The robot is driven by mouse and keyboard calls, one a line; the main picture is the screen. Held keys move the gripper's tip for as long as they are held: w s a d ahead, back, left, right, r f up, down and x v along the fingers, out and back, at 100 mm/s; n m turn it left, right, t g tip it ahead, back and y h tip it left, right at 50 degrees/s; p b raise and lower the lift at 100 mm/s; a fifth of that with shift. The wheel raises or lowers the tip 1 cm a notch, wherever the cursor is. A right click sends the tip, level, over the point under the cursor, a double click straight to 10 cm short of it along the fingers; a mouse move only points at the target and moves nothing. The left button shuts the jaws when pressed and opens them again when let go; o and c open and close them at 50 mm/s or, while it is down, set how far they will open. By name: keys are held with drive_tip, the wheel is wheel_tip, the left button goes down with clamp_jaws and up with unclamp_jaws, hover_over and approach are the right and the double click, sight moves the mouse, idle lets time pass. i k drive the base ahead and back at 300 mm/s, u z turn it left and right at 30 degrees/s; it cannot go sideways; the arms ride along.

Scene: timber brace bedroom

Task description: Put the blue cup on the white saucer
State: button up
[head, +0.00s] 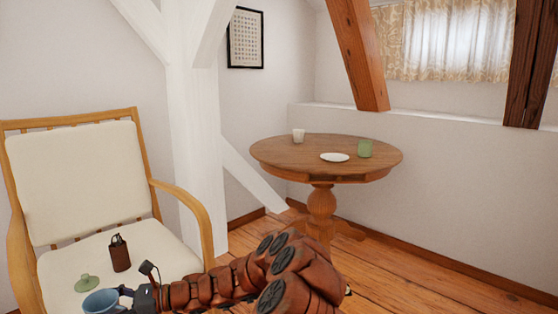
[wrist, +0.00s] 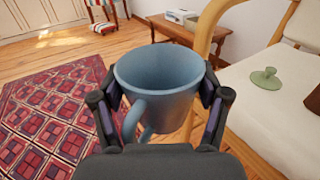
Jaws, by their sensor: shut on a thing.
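The blue cup (wrist: 158,90) is between the two fingers of my gripper (wrist: 160,85) in the wrist view, its mouth facing up and its handle toward the camera. My gripper is shut on it. In the head view the blue cup (head: 100,302) shows at the lower left edge, in front of the chair seat and partly cut off by the frame. The white saucer (head: 335,157) lies on the round wooden table (head: 280,152), far from the cup. It looks empty.
A white cup (head: 298,135) and a green cup (head: 365,148) stand on the table either side of the saucer. The cushioned chair (head: 75,180) holds a green lidlike object (head: 87,283) and a brown object (head: 120,253). A white timber post (head: 192,150) stands between chair and table.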

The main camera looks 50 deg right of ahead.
sight(335, 158)
drive_tip(key=k, duration=0.2)
drive_tip(key=z, duration=2.25)
drive_tip(key=i, duration=1.25)
drive_tip(key=u, duration=1.55)
